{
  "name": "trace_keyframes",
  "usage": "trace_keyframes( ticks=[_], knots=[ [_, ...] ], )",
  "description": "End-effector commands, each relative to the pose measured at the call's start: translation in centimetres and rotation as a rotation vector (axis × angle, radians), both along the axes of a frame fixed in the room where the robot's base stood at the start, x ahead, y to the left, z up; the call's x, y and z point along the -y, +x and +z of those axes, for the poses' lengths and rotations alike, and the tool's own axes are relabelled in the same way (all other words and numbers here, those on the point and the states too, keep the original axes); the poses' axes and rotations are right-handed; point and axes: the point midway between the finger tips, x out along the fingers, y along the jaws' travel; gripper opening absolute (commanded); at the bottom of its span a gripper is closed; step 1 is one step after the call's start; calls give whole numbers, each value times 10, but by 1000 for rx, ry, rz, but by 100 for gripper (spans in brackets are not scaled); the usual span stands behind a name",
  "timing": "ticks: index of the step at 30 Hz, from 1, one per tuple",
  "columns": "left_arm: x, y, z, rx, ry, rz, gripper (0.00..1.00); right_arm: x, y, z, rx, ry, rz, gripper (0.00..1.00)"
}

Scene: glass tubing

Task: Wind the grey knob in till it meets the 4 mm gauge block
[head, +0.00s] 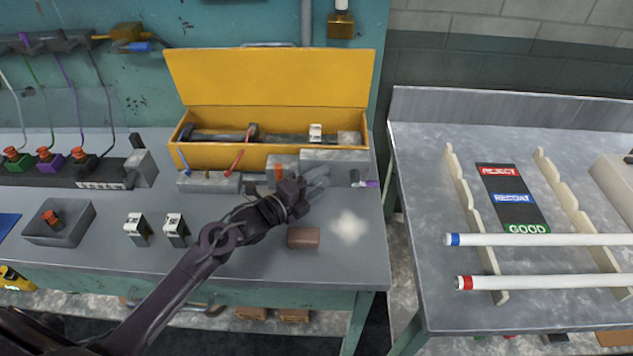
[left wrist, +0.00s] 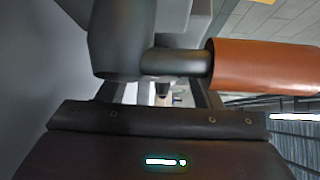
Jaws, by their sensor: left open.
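My left gripper (head: 318,179) is open at the front of a grey block fixture (head: 335,160), near the back right of the bench. In the left wrist view a thick grey cylinder (left wrist: 122,45), apparently the grey knob, joins a thinner grey rod (left wrist: 175,62) and an orange-brown cylinder (left wrist: 262,66). They lie across the view beyond my open fingers (left wrist: 160,95); I cannot tell whether the fingers touch them. In the head view my gripper hides much of this area. Two small blocks with white labels (head: 138,228) (head: 176,228) stand left of my arm; their marks are unreadable. My right gripper is not in view.
An open yellow box (head: 270,77) stands behind the fixture. A brown block (head: 303,238) lies in front of my gripper. A grey tray (head: 60,225) sits at left. The right table holds two white tubes (head: 545,239) (head: 550,282) on racks.

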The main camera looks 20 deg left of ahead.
Motion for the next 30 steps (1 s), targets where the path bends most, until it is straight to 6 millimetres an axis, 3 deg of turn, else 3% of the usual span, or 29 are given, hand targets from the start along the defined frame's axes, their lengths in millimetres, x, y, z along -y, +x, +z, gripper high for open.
trace_keyframes(
  ticks=[7, 17, 30],
  knots=[
    [1, 0, -1, -1, 0, -1, 58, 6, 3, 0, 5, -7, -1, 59],
    [0, 0, -1, -1, 0, 0, 15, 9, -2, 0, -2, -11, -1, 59],
    [0, 0, 4, -28, 101, -2, 15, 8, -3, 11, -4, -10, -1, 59]
  ],
)
